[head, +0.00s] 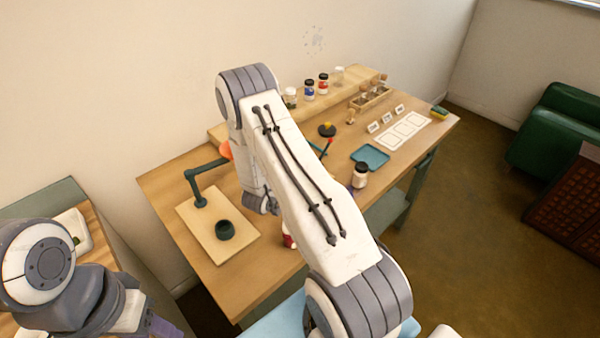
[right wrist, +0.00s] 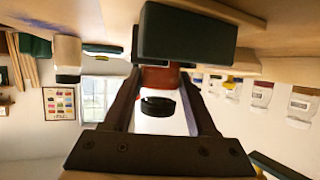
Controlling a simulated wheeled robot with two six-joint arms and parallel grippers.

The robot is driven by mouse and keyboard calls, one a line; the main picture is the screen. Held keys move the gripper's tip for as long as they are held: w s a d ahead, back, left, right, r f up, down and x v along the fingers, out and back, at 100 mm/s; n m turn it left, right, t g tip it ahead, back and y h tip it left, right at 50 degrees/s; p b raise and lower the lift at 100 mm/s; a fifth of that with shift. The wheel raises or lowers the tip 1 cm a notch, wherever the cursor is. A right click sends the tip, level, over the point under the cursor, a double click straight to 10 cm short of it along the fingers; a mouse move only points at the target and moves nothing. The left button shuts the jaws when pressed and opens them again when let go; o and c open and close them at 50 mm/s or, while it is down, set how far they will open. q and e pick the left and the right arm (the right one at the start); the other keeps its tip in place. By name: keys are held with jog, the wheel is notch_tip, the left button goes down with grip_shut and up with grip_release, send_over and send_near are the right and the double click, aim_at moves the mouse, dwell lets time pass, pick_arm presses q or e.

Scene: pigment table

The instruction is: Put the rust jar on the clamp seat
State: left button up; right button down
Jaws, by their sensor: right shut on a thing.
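My right gripper (right wrist: 160,90) is shut on the rust jar (right wrist: 160,77); its reddish body shows between the dark fingers in the right wrist view, with a white area and a dark round cap below. In the head view my right arm hides that gripper. A dark round cup-like piece (head: 225,230), likely the clamp seat, sits on a pale board (head: 202,238) at the table's left. It looks empty. My left gripper is not clearly in view.
A green jointed stand (head: 200,190) rises from the board's back, with an orange part (head: 225,150) near my arm. Several jars stand on the rear shelf (head: 352,92). A dark-capped jar (head: 360,175) stands near a teal tray (head: 370,157). White cards lie at the right.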

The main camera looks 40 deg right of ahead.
jog(key=shift+f, duration=0.1)
jog(key=shift+c, duration=1)
grip_release()
jog(key=shift+a, duration=0.15)
jog(key=b+v, duration=0.2)
jog(key=v, duration=1)
